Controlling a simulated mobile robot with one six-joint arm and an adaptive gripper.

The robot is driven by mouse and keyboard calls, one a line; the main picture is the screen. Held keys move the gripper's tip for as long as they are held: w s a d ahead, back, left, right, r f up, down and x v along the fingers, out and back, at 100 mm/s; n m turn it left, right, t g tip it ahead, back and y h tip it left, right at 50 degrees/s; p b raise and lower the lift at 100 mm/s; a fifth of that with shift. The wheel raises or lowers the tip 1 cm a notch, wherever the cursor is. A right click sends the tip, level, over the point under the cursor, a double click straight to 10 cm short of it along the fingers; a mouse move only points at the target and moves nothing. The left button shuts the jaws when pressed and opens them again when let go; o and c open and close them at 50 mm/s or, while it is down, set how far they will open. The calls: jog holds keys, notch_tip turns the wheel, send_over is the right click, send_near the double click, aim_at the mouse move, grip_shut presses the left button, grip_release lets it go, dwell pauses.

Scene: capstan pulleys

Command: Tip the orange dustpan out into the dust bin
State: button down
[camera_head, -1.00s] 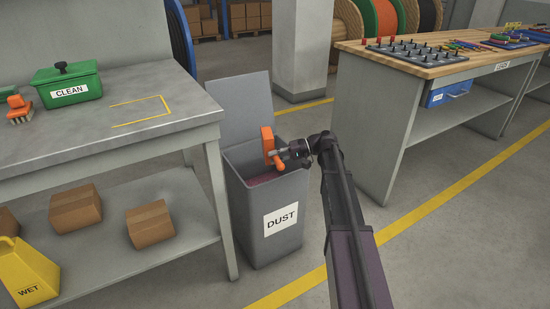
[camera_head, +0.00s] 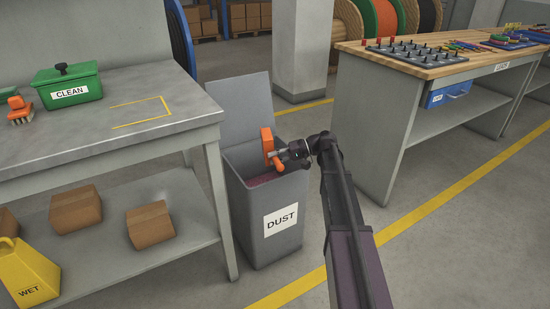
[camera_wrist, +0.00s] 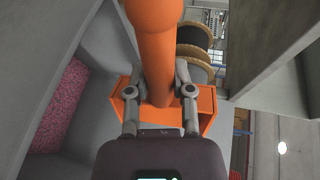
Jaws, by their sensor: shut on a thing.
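The orange dustpan (camera_head: 267,142) is held over the open mouth of the grey dust bin (camera_head: 245,210), tilted on its edge. My gripper (camera_head: 279,156) is shut on the dustpan's handle. In the wrist view, the two fingers of my gripper (camera_wrist: 161,92) close on the thick orange handle (camera_wrist: 156,50), and the dustpan's body (camera_wrist: 205,103) shows behind them. The bin's lid (camera_head: 240,105) stands open at the back. Pinkish-red contents show inside the bin, also in the wrist view (camera_wrist: 62,110). I cannot see whether anything is left in the dustpan.
A grey workbench (camera_head: 135,160) on the left bears a green CLEAN box (camera_head: 68,84) and an orange brush (camera_head: 19,106). A yellow WET sign (camera_head: 27,272) stands on its lower shelf. A wood-topped bench (camera_head: 400,110) stands at the right. The floor between is clear.

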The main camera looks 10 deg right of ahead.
jog(key=shift+a+r, duration=0.1)
jog(key=shift+r, duration=0.1)
jog(key=h+p, duration=0.1)
jog(key=p, duration=0.2)
jog(key=shift+a+r+h, duration=0.15)
jog(key=shift+r+h, duration=0.05)
jog(key=shift+h, duration=0.2)
jog(key=h+p, duration=0.2)
jog(key=p, duration=0.1)
jog(key=shift+d+f+h+p, duration=0.1)
jog(key=shift+d+h+p, duration=0.1)
jog(key=shift+h+p, duration=0.2)
jog(key=shift+h+p, duration=0.4)
jog(key=shift+p, duration=0.3)
